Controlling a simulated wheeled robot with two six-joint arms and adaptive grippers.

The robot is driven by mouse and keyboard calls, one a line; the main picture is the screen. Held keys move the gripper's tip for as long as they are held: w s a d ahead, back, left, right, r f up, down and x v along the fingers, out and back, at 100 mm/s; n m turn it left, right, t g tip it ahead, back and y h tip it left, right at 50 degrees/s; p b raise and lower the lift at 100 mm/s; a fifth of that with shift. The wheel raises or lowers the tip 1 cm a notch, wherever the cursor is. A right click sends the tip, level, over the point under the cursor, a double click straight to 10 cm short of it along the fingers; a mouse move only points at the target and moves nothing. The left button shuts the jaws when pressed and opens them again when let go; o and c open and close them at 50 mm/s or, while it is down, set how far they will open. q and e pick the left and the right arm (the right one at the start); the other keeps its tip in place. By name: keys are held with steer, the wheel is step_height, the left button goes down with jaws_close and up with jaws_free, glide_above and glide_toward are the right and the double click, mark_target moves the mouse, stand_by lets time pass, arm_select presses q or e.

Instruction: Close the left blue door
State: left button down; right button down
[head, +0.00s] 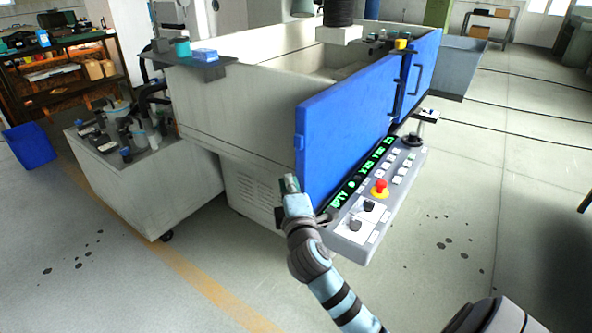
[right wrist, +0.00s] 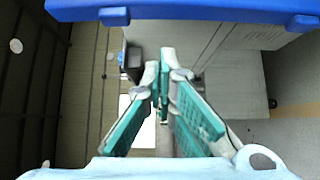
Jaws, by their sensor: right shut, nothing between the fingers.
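The left blue door (head: 345,132) is the large panel on the front of the pale machine tank (head: 240,105). A narrower right blue door (head: 424,66) with a dark handle stands beyond it. A dark seam separates them; I cannot tell exactly how far the left door stands from closed. My right gripper (head: 291,184) is beside the left door's lower left edge, shut and empty. In the right wrist view, its teal fingers (right wrist: 166,52) meet at the tips, just below a blue door edge (right wrist: 190,10). I cannot tell whether they touch it. My left gripper is out of view.
A control panel (head: 372,222) with a red button (head: 380,187) juts out below the doors. A pale cart (head: 150,180) with tools stands left of the machine. A blue bin (head: 30,145) is at far left. The floor in front is clear.

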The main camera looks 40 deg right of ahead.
steer(key=w+d, duration=0.2)
steer(key=d, duration=0.1)
steer(key=w+d, duration=0.2)
steer(key=shift+d, duration=0.2)
